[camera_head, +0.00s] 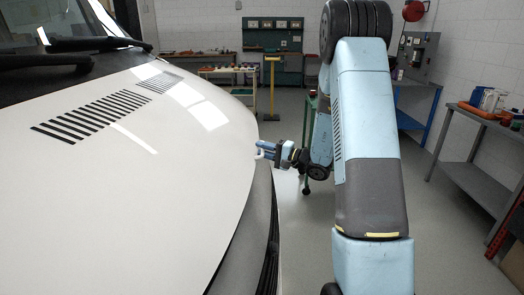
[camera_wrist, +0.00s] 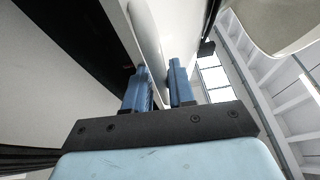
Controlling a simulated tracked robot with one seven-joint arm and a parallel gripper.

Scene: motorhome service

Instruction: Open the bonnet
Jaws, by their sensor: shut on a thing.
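The white bonnet (camera_head: 150,130) of the motorhome fills the left half of the head view, with two dark vent grilles on top. It appears down, flush with the body. My gripper (camera_head: 262,150) is at the bonnet's front edge, on its right side in the head view. In the wrist view my gripper (camera_wrist: 161,82) has its two blue fingers on either side of a pale edge (camera_wrist: 152,55), which looks like the bonnet's front lip. The fingers are shut on it. The exact contact between fingertips and lip is small in the head view.
A grey workbench (camera_head: 478,165) with bottles and an orange tray stands at the right. A trolley (camera_head: 232,88), a yellow stand (camera_head: 272,85) and a green tool board (camera_head: 273,38) are at the back. The wipers (camera_head: 95,44) lie at the windscreen base.

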